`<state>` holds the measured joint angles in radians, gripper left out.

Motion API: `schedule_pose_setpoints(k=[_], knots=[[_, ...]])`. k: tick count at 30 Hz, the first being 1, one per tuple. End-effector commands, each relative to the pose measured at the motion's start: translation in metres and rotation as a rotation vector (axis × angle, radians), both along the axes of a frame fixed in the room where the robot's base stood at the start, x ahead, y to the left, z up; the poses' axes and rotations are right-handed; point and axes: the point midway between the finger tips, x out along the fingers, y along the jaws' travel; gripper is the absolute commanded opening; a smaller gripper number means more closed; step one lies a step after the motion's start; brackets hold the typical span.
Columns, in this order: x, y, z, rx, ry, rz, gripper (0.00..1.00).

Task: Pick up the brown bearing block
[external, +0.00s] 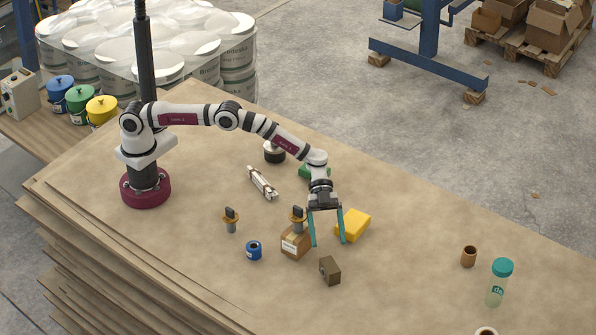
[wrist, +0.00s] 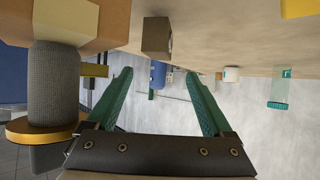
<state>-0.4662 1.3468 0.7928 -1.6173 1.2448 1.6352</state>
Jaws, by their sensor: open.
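The brown bearing block (external: 330,270) sits on the wooden worktop, right of the cardboard box and toward the front of it. It is a small dark brown block with a round hole in one face. In the wrist view the block (wrist: 155,37) shows at the top, roughly centred between the fingers and apart from them. My gripper (external: 328,243) has two teal fingers spread wide, pointing down, just behind the block in the external view. In the wrist view my gripper (wrist: 158,76) has nothing between its fingertips.
A cardboard box (external: 295,244) with a grey-handled, gold-flanged tool (external: 298,215) on it stands close left of the gripper. A yellow block (external: 354,225) lies close right. A blue roll (external: 254,250) is farther left.

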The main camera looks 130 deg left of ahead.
Motion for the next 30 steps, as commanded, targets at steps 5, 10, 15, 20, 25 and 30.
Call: schedule_pose_setpoints(k=[5,10,15,20,25,30], knots=[[0.013,-0.017,-0.016,-0.001,0.001,-0.002,0.85],[0.028,-0.035,-0.032,0.0,0.0,-0.001,0.85],[0.033,-0.04,-0.035,-0.001,0.0,0.001,0.85],[0.033,-0.039,-0.034,0.0,0.0,0.001,0.82],[0.032,-0.039,-0.034,0.0,0.0,0.001,0.51],[0.032,-0.039,-0.034,-0.001,0.001,0.0,0.2]])
